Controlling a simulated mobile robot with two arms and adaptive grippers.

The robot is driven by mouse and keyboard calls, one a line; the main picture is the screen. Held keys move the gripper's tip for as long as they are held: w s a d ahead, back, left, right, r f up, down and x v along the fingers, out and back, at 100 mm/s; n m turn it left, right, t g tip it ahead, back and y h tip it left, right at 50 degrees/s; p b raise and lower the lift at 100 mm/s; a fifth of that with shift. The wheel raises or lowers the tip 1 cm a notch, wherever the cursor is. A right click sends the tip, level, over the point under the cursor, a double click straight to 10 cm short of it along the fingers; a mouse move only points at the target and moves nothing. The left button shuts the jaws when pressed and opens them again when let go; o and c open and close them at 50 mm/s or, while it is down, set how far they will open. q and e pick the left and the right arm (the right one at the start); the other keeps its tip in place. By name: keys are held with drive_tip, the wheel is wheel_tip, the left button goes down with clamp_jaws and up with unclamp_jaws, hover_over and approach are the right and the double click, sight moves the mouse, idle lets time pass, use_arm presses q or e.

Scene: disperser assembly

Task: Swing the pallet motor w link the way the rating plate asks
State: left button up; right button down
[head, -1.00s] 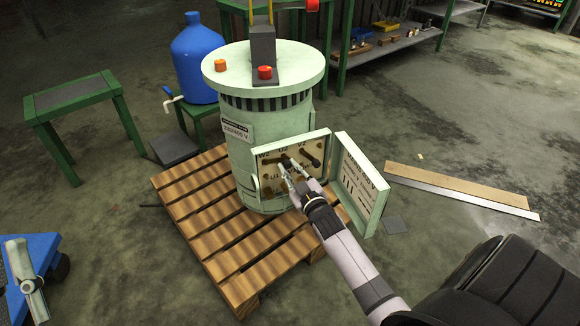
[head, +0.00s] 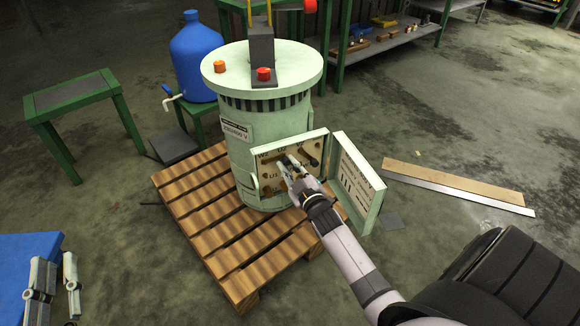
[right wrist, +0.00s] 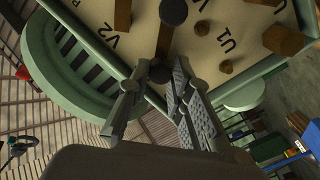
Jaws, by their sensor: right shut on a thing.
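The pallet motor (head: 265,105) is a pale green upright cylinder on a wooden pallet. Its rating plate (head: 236,131) reads 230/400 V. The terminal box (head: 290,141) is open and shows marks such as W2, U2 and U1. My right gripper (head: 284,166) reaches into the box. In the right wrist view my right gripper (right wrist: 154,80) is shut around the dark round knob at the near end of a link (right wrist: 166,42). Another dark link (head: 308,158) lies at the upper right of the terminals. My left gripper (head: 57,286) is open and empty at the lower left.
The box door (head: 358,185) stands open to the right, with a diagram inside. The wooden pallet (head: 190,205) lies under the motor. A blue drum (head: 197,60) and a green stand (head: 75,98) are behind to the left. Planks (head: 460,183) lie on the floor at right.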

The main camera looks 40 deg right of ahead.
drive_tip(key=c, duration=1.4)
unclamp_jaws()
drive_tip(key=shift+c, duration=0.2)
drive_tip(key=s+a, duration=0.2)
drive_tip(key=s, duration=0.9)
drive_tip(key=shift+s+a, duration=0.15)
drive_tip(key=shift+s, duration=0.25)
